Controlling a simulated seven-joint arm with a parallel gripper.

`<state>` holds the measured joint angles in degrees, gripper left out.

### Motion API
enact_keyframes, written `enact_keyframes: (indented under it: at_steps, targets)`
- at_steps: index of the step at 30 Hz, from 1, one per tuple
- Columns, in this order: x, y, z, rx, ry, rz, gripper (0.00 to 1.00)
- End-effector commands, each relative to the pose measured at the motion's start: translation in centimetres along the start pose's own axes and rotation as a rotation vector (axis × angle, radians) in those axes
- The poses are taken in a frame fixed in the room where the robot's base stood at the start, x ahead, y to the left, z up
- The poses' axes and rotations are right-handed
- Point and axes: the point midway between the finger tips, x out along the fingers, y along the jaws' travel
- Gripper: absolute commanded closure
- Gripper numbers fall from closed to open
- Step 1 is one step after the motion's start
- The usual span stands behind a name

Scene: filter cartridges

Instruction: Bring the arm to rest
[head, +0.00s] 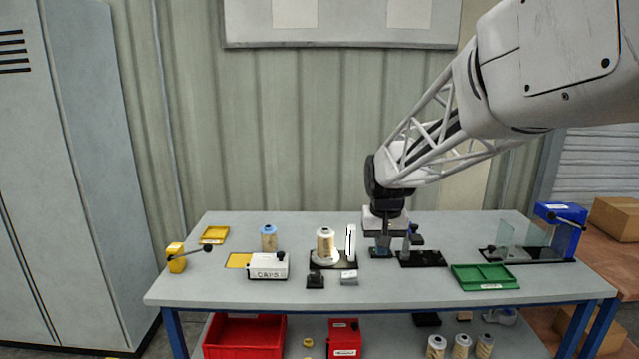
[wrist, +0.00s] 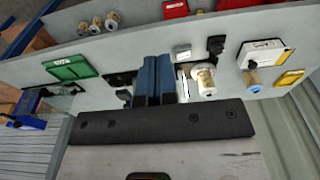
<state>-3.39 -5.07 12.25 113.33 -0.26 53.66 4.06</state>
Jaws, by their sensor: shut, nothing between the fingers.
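My gripper (head: 383,248) hangs pointing down over the back middle of the grey table (head: 400,295). In the wrist view its two dark blue fingers (wrist: 154,80) lie side by side, shut, with nothing visible between them. In the head view the fingertips are close to small dark fixtures on the table, and I cannot tell whether they touch. A cream cartridge (head: 326,243) stands upright on a black base to the left of my gripper. A blue-capped cartridge (head: 269,238) stands further left.
A black fixture (head: 424,259) is just right of my gripper. A green tray (head: 485,278) and a blue-headed device (head: 560,214) are further right. A white caps box (head: 267,266), a yellow tray (head: 214,235) and a yellow device (head: 177,259) are at left. Above the table is free room.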

Motion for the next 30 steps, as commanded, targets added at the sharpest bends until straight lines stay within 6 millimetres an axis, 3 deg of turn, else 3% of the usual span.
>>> enact_keyframes:
  at_steps: [12,21,30]
  targets:
    - [-3.9,1.9,10.6,0.003,0.043,0.001,1.00]
    - [-5.1,2.9,18.3,0.006,0.072,0.004,1.00]
    - [-5.1,3.7,25.9,0.008,0.100,0.006,1.00]
